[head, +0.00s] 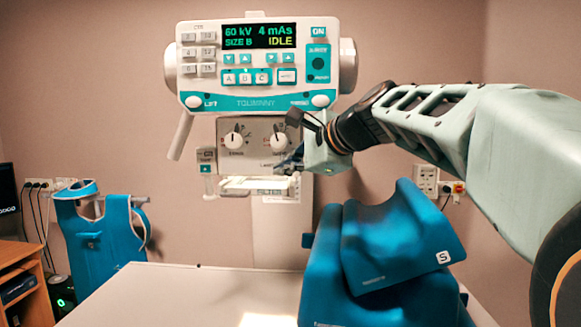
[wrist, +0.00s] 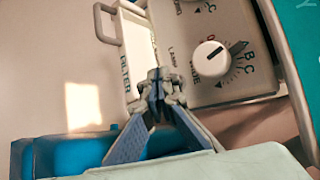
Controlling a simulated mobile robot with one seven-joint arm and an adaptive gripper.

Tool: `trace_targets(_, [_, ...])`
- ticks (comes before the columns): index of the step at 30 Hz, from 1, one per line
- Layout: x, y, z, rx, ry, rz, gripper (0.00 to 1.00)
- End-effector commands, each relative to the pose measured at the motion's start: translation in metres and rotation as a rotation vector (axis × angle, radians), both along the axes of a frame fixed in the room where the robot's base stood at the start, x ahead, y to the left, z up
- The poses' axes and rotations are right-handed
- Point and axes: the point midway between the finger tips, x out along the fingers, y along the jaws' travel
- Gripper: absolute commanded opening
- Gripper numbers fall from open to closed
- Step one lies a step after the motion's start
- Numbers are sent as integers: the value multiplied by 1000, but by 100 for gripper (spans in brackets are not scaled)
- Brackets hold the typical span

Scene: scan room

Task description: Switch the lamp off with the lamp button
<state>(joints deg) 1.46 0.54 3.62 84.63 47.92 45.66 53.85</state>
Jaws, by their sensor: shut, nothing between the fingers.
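The collimator box (head: 258,128) with two white knobs hangs under the control console; its panel also shows in the wrist view (wrist: 215,88). A "LAMP" label (wrist: 173,57) is printed on it, close to my fingertips. I cannot make out the lamp button itself; my fingers cover the panel beside the label. My gripper (head: 290,162) is at the lower right front of the box. In the wrist view my gripper (wrist: 158,82) is shut and empty, its tips at the panel's edge. I cannot tell whether they touch. A bright light patch (head: 268,320) lies on the table, so the lamp looks lit.
The console (head: 258,66) above reads IDLE. A white table (head: 170,295) lies below, with blue cushions (head: 400,235) at right beneath my arm. A blue apron (head: 100,235) hangs at left. A handle (wrist: 106,22) juts out beside the filter slot.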

Motion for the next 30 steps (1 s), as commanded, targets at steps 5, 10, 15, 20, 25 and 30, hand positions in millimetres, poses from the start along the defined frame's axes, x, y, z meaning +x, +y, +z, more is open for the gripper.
trace_targets(5, [6,0,0,0,1,0,0])
trace_targets(10, [6,0,0,0,0,0,0])
trace_targets(15, [6,0,0,0,0,0,0])
trace_targets(20, [8,0,0,0,0,0,0])
trace_targets(25, [10,0,0,1,1,0,0])
trace_targets(30, [12,0,0,0,0,0,0])
